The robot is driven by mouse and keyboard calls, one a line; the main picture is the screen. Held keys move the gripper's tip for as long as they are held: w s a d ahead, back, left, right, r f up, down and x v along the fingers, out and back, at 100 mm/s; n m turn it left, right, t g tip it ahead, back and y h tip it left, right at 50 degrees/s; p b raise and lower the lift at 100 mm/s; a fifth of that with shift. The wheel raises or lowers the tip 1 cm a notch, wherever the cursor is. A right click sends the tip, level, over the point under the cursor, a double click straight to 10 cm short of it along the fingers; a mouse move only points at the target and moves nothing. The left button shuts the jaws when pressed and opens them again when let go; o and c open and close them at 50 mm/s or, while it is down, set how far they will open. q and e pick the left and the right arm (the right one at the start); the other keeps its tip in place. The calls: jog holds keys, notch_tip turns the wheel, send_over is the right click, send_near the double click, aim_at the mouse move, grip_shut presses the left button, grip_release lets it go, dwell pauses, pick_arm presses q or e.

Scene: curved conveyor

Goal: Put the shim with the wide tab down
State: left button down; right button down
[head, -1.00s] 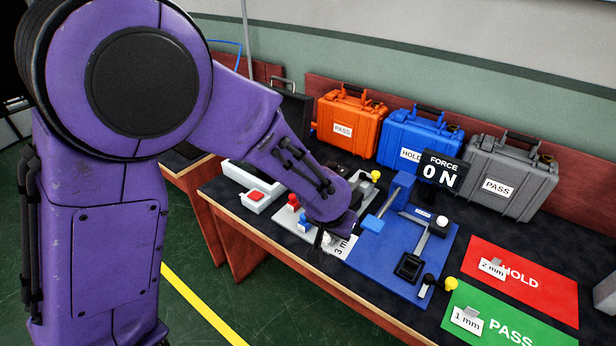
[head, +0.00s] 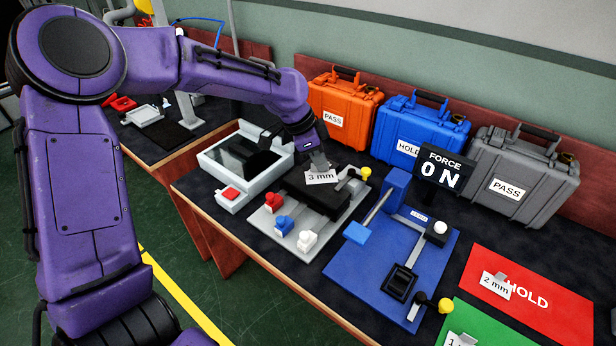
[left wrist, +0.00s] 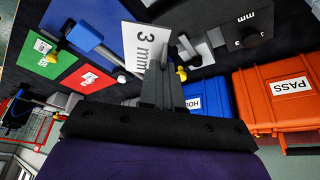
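My left gripper (head: 318,165) is shut on the 3 mm shim (head: 322,178), whose white plate hangs at the fingertips. It is over or beside the black block (head: 315,200) on the grey plate; I cannot tell the height. In the left wrist view the shim (left wrist: 140,42) sits at the fingertips of the left gripper (left wrist: 158,70), its 3 mm label showing. A 2 mm shim (head: 497,287) lies on the red HOLD mat (head: 550,310). A 1 mm shim (head: 458,340) is partly cut off on the green PASS mat (head: 490,325). My right gripper is not in view.
The grey plate (head: 262,222) carries red, blue and white knobs. Orange (head: 340,110), blue (head: 420,130) and grey (head: 520,180) cases line the back.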

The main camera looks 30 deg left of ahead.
pick_arm(q)
jog(key=w+a+f, duration=0.2)
jog(key=a+f, duration=0.1)
jog(key=w+a+f+p, duration=0.1)
jog(key=w+a+f, duration=0.2)
jog(key=w+a+f+p, duration=0.1)
jog(key=w+a+f, duration=0.1)
jog(key=f, duration=0.1)
jog(key=shift+w+a, duration=0.4)
notch_tip(320, 180, down, 2)
jog(key=shift+f+p, duration=0.25)
jog(key=shift+p, duration=0.5)
jog(key=shift+f, duration=0.4)
jog(key=c, duration=1.3)
grip_release()
jog(key=shift+c, duration=0.2)
jog(key=shift+r, duration=0.15)
jog(key=b+v, duration=0.1)
jog(key=v, duration=1.1)
jog(key=shift+d+r, duration=0.1)
jog(key=shift+d, duration=0.05)
